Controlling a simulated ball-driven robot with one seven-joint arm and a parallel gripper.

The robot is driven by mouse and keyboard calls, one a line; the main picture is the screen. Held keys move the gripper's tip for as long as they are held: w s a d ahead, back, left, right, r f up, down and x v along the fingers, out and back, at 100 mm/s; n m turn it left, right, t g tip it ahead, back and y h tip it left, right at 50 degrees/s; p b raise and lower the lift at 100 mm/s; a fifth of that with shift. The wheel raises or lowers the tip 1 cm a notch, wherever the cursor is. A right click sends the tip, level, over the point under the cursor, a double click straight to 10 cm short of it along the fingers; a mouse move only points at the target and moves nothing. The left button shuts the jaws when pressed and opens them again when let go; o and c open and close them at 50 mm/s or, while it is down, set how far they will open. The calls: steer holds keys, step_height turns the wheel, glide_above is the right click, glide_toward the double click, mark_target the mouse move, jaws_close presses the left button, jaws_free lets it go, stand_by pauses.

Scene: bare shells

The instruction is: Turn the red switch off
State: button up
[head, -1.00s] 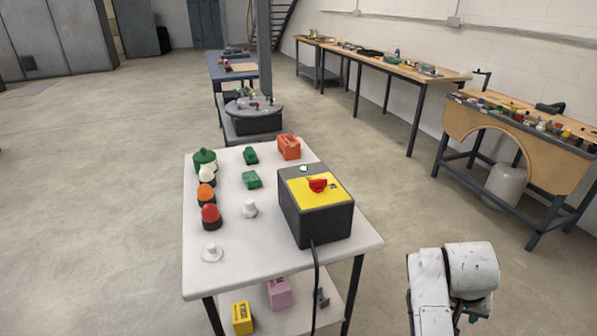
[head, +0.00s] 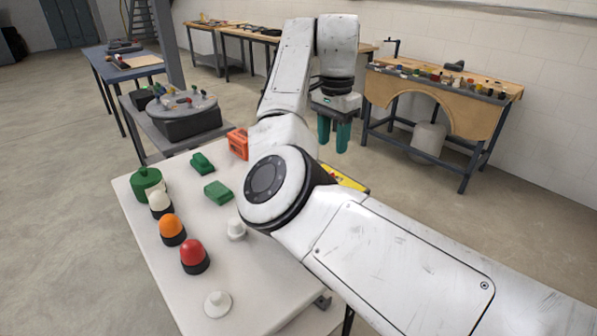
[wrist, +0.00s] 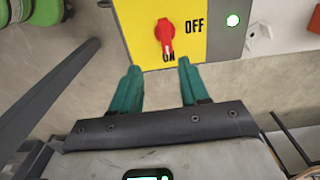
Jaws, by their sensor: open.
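The red switch (wrist: 165,35) sits on a yellow panel (wrist: 140,25) at the top of the wrist view. Its handle points down to the ON mark, and OFF is printed to its right. In the head view my gripper (head: 333,146) points down above the far right of the white table.
The white table (head: 150,255) also bears an orange box (head: 238,143), two green blocks, and a row of domed buttons, including a red one (head: 194,255). A round grey turntable (head: 183,103) stands behind. A workbench (head: 440,110) stands at the right.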

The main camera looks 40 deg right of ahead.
steer(key=f, duration=0.6)
steer(key=w+f, duration=0.1)
steer(key=f, duration=0.2)
steer(key=shift+a+f, duration=0.35)
steer(key=shift+f, duration=0.05)
jaws_close()
